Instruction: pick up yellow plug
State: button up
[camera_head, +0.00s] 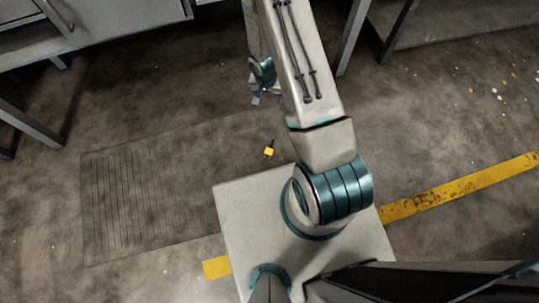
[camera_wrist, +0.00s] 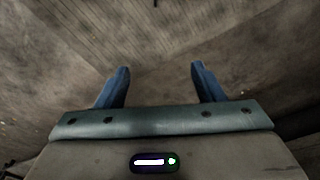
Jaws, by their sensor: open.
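The yellow plug (camera_head: 268,152) is small, with a short dark tip, and lies on the floor near my base in the head view. It is at the right end of a dark grooved mat. In the head view my gripper (camera_head: 256,98) hangs beside my arm, farther from my base than the plug and apart from it. In the wrist view my gripper (camera_wrist: 160,82) shows two blue fingers spread wide with nothing between them. A small dark thing shows at the top edge of the wrist view, too cut off to identify.
The grooved mat (camera_head: 130,195) lies flat at left. Grey metal furniture (camera_head: 110,30) stands at the back left, and a table leg (camera_head: 350,38) stands at the back right. A worn yellow floor line (camera_head: 460,188) runs at right. The floor around the plug is clear.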

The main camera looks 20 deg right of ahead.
jog(key=s+a+f+m+b, duration=0.1)
jog(key=s+f+b, duration=0.2)
jog(key=f, duration=0.8)
jog(key=s+f+b, duration=0.2)
jog(key=s+f, duration=0.1)
jog(key=f, duration=0.7)
jog(key=b, duration=0.3)
send_over(269, 152)
jog(key=shift+g+y, duration=0.4)
notch_tip(269, 152, down, 9)
jog(key=shift+w+d+r, duration=0.1)
jog(key=shift+d+r, duration=0.05)
jog(key=shift+r, duration=0.05)
jog(key=shift+a+f+b, duration=0.2)
jog(key=shift+f+b, duration=1.55)
jog(key=shift+f, duration=1.15)
jog(key=c, duration=1.2)
jog(key=shift+o, duration=0.2)
jog(key=shift+r, duration=0.1)
